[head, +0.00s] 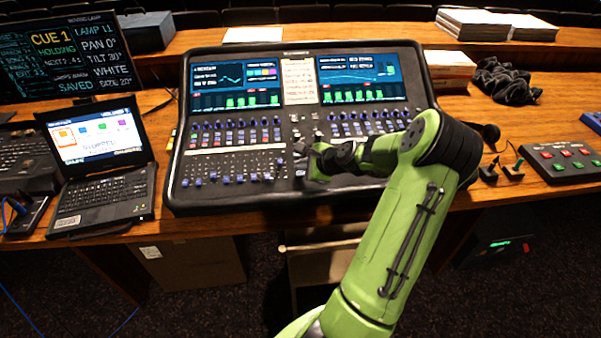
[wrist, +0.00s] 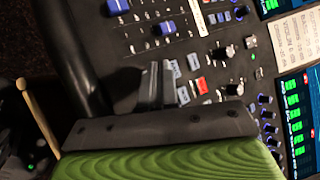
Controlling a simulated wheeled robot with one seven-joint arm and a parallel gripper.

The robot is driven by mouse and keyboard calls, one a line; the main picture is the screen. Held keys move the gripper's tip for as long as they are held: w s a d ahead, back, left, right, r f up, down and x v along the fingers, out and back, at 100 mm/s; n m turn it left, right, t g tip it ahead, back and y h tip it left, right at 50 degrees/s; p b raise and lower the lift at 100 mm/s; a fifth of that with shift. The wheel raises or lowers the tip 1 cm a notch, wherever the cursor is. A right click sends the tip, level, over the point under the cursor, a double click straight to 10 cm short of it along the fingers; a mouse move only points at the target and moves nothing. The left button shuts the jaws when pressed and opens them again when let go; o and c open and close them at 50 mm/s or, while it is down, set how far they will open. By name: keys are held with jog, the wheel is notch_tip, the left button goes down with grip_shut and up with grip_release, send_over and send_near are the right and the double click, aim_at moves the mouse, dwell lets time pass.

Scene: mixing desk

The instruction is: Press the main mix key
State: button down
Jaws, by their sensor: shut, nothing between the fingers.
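The mixing desk (head: 250,160) is a large black console with two screens, rows of knobs, small keys and blue faders. My gripper (head: 302,150) is over its middle lower part, with the fingers together and empty. In the wrist view the gripper fingers (wrist: 157,70) stand close above the panel, beside a red key (wrist: 202,85) and several pale blue keys (wrist: 193,62). I cannot tell whether the fingertips touch the panel. No readable label marks which key is the main mix key, and the gripper hides part of the panel.
A laptop (head: 105,170) stands left of the desk, with a large cue screen (head: 60,55) behind it. A button box (head: 565,162), a dark cloth heap (head: 505,82) and paper stacks (head: 475,22) are to the right. A drumstick (wrist: 38,115) shows in the wrist view.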

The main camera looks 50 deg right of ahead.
jog(key=shift+f, duration=0.3)
jog(key=shift+f, duration=0.35)
dwell(0.4)
jog(key=shift+r+p, duration=0.6)
jog(key=shift+r, duration=0.2)
jog(key=r+p, duration=0.4)
jog(key=r, duration=0.1)
jog(key=shift+s+a+p, duration=0.2)
jog(key=shift+s+p, duration=0.05)
jog(key=shift+p, duration=0.1)
dwell(0.5)
